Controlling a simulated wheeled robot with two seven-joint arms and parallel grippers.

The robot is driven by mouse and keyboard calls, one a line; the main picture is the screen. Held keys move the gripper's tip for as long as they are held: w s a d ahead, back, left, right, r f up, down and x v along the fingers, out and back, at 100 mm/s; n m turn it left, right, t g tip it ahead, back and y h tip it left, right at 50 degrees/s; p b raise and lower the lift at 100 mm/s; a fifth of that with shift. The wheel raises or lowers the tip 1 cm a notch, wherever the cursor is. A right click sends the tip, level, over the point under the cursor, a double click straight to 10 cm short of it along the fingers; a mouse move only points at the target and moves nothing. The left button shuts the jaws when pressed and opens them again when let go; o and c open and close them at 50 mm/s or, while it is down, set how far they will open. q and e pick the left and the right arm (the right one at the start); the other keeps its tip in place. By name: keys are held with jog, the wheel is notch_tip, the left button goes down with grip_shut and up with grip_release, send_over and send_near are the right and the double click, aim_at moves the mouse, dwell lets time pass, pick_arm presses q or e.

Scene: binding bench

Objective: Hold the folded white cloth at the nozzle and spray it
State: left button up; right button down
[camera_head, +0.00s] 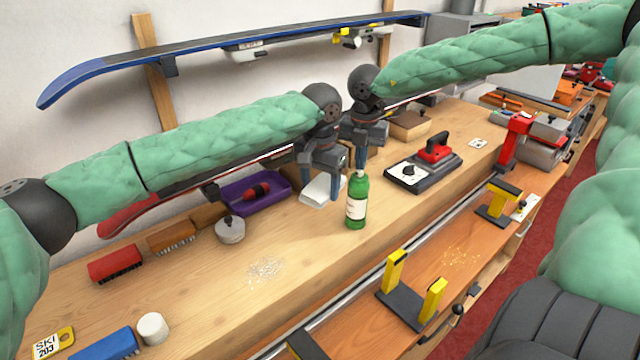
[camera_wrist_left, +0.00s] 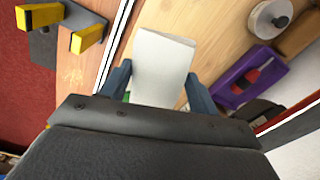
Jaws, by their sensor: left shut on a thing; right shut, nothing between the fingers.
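The folded white cloth (camera_head: 318,194) is held between the fingers of my left gripper (camera_head: 321,186), just left of the green bottle (camera_head: 357,205). In the left wrist view the cloth (camera_wrist_left: 163,65) spans the space between both fingers. The bottle stands upright on the bench and has a pale label. My right gripper (camera_head: 361,167) points down at the bottle's top, its fingers shut with nothing between them. The nozzle is hidden or too small to tell apart from the fingertips. A sliver of green (camera_wrist_left: 127,97) shows beside a finger in the left wrist view.
A purple tray (camera_head: 277,199) with a red-handled tool and a round grey tin (camera_head: 230,232) stand left of the cloth. A red-handled iron (camera_head: 435,150) sits on a dark base to the right. Pale shavings (camera_head: 265,270) lie in front. Yellow-topped supports (camera_head: 434,300) stand along the front edge.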

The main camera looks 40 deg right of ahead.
dwell(0.6)
jog(key=shift+r, duration=0.5)
notch_tip(320, 180, up, 7)
dwell(0.8)
jog(key=shift+r, duration=0.1)
notch_tip(320, 180, up, 12)
dwell(0.6)
dwell(0.8)
